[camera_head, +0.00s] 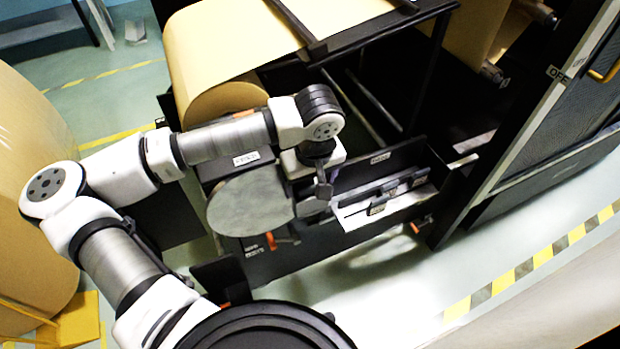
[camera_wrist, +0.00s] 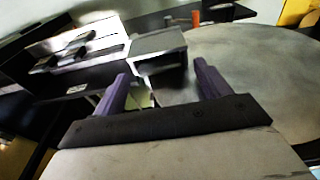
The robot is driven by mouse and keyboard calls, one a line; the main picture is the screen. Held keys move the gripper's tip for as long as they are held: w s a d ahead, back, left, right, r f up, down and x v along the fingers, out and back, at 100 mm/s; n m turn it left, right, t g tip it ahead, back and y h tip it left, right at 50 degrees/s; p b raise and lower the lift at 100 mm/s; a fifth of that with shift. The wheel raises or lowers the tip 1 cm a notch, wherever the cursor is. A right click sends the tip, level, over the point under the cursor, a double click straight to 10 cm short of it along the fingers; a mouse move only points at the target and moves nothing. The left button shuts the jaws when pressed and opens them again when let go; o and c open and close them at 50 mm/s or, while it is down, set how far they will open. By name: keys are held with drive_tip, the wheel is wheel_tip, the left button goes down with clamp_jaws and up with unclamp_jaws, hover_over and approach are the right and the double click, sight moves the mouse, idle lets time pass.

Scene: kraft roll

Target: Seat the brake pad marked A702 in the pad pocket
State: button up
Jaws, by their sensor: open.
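A grey block with a channel-like opening (camera_wrist: 158,46), which looks like the pad pocket, stands at the edge of a large round grey disc (camera_wrist: 255,60). Several small dark pads (camera_wrist: 73,50) lie on a pale tray (camera_wrist: 112,28) at upper left in the wrist view. The pads (camera_head: 378,206) and tray (camera_head: 352,216) show right of the disc (camera_head: 250,203) in the head view. I cannot read A702 on any pad. My gripper (camera_wrist: 165,80) is open with purple fingers apart, close to the block. I see no pad between them. The inside of the pocket is unclear.
A black panel (camera_head: 378,160) stands behind the tray. A kraft paper roll (camera_head: 225,100) and black frame bars lie behind the disc. A dark machine door (camera_head: 560,110) stands at right. The floor (camera_head: 375,275) in front is clear.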

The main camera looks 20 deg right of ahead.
drive_tip(key=shift+r, duration=0.1)
wheel_tip(320, 180, up, 14)
drive_tip(key=s+b, duration=0.1)
drive_tip(key=s, duration=0.1)
drive_tip(key=shift+f, duration=0.25)
